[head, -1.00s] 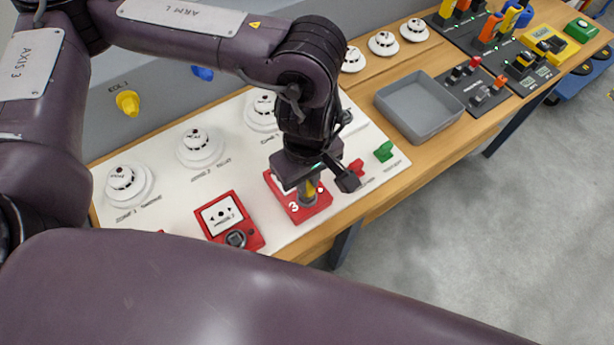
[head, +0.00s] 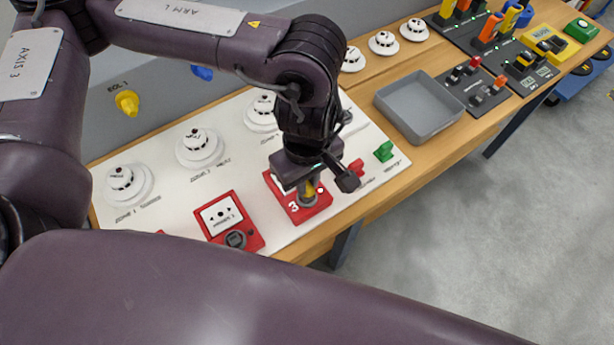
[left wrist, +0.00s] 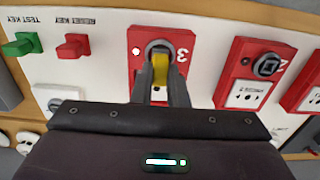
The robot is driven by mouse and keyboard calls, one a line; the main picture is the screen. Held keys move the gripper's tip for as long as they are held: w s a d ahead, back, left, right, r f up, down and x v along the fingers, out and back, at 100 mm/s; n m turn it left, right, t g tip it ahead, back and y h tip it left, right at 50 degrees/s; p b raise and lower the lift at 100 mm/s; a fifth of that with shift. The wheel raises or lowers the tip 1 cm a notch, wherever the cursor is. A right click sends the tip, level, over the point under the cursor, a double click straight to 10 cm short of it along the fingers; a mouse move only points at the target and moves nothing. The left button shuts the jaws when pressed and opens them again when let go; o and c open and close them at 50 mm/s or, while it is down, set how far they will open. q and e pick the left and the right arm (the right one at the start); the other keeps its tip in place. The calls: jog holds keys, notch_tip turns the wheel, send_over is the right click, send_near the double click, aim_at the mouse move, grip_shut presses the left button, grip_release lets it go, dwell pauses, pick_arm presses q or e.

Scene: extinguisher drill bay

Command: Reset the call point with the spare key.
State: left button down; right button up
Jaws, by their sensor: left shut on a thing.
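My left gripper (head: 322,187) is shut on a yellow key (left wrist: 160,67) at red call point 3 (head: 318,203). In the left wrist view the fingers (left wrist: 160,88) reach to the round grey lock (left wrist: 157,46) of this call point, and the key stands at its centre. How deep the key sits is hidden. A small white light shows beside the lock. A red key (left wrist: 73,46) at the reset key label and a green key (left wrist: 22,44) at the test key label sit on the white panel beside it. My right gripper is not in view.
Call point 2 (head: 222,214) stands left of call point 3, with its square lock in front. White detectors (head: 199,147) line the panel's back. An empty grey tray (head: 418,107) lies to the right on the wooden bench. Open floor lies in front.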

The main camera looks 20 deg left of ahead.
pick_arm(q)
jog(key=shift+f+b, duration=0.7)
jog(key=shift+f, duration=0.05)
jog(key=shift+m, duration=0.3)
jog(key=shift+m+b, duration=0.45)
jog(key=shift+m, duration=0.35)
